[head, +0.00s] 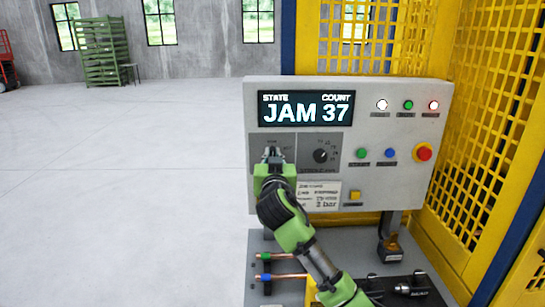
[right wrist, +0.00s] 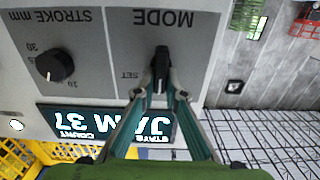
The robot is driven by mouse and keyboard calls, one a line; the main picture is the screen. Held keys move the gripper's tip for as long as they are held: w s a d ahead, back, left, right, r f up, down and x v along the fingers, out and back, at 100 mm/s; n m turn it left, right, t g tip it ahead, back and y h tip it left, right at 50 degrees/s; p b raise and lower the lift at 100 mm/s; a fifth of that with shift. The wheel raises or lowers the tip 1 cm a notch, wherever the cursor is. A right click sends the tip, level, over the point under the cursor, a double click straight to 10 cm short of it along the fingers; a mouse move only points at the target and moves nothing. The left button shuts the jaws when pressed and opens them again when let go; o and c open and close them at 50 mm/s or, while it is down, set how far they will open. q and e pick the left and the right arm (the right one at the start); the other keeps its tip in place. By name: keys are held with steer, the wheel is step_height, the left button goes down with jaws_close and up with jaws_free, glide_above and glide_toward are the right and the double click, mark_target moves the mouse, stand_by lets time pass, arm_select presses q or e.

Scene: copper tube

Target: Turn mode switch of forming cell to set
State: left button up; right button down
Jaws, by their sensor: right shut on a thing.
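The control panel (head: 347,180) of the forming cell carries a MODE switch, a black knob (right wrist: 161,66) that shows in the upside-down right wrist view. The knob stands upright in that picture, with the SET label (right wrist: 132,76) to its left. My right gripper (right wrist: 160,92) is shut on the knob, its two fingers at either side of the knob's lower end. In the head view the right gripper (head: 271,157) covers most of the switch. The display (head: 306,108) reads JAM 37. The left gripper is not in view.
The stroke knob (head: 320,156) sits right of the mode switch. Buttons and a red emergency stop (head: 424,152) are farther right. Copper tubes (head: 284,255) stick out below the panel. A yellow mesh guard (head: 490,110) closes off the right. Open floor lies left.

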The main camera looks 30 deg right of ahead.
steer(key=m+b, duration=0.1)
steer(key=b, duration=0.1)
steer(key=m+b, duration=0.1)
steer(key=m, duration=0.1)
steer(key=shift+d+f+b, duration=0.15)
steer(key=shift+f+b, duration=0.15)
steer(key=shift+b, duration=0.05)
steer(key=shift+s+m+b, duration=0.1)
steer(key=shift+m+b, duration=0.6)
steer(key=shift+m, duration=0.4)
steer(key=shift+s+d+f+m+b, duration=0.15)
steer(key=shift+m+b, duration=0.4)
steer(key=shift+m, duration=1.05)
steer(key=shift+d+r+m+b, duration=0.15)
steer(key=shift+m+b, duration=0.35)
steer(key=shift+m, duration=1.1)
steer(key=shift+f, duration=0.1)
steer(key=c, duration=2.1)
jaws_free()
steer(key=shift+d, duration=0.1)
